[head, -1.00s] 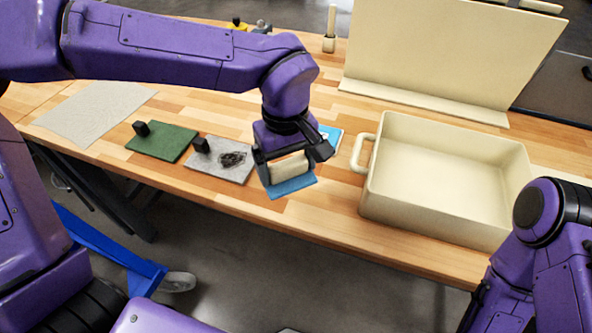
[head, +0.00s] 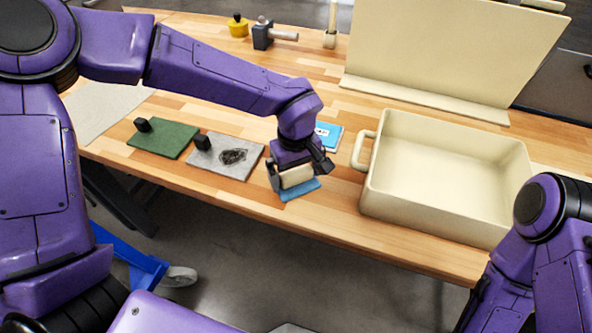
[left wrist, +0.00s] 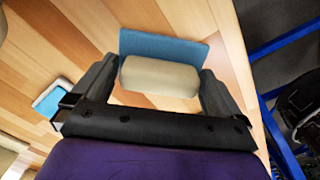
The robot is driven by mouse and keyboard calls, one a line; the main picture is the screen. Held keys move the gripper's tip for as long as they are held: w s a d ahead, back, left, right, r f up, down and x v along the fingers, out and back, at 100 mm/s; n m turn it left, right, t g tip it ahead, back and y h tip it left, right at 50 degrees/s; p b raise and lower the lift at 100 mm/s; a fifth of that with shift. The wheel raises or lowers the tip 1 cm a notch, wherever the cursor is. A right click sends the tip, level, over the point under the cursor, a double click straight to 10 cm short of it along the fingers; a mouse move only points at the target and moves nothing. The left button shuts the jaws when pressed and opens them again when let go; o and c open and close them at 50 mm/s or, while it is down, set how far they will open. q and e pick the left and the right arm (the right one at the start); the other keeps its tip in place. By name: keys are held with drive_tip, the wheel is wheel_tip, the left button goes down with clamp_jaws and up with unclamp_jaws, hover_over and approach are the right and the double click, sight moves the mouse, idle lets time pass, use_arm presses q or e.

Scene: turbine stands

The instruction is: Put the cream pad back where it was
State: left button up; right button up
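The cream pad (head: 296,176) is a rounded cream block with a flat blue piece (head: 300,190) against its lower side. My left gripper (head: 302,177) is shut on it, one finger at each end, near the front edge of the table. The left wrist view also shows the cream pad (left wrist: 160,76) between the fingers, with the blue piece (left wrist: 162,44) just beyond it. I cannot tell whether the blue piece touches the table. My right arm shows at the lower right, but its gripper is out of view.
A grey mat (head: 222,168) with a black block and dark scribble, and a green mat (head: 163,142), lie to the left. A blue-and-white card (head: 330,134) lies behind the gripper. A large cream tray (head: 452,232) stands to the right, before an upright cream board (head: 450,50).

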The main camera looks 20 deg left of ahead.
sight(296, 171)
use_arm(q)
wheel_tip(296, 171, up, 12)
drive_tip(key=shift+r, duration=0.2)
idle(0.4)
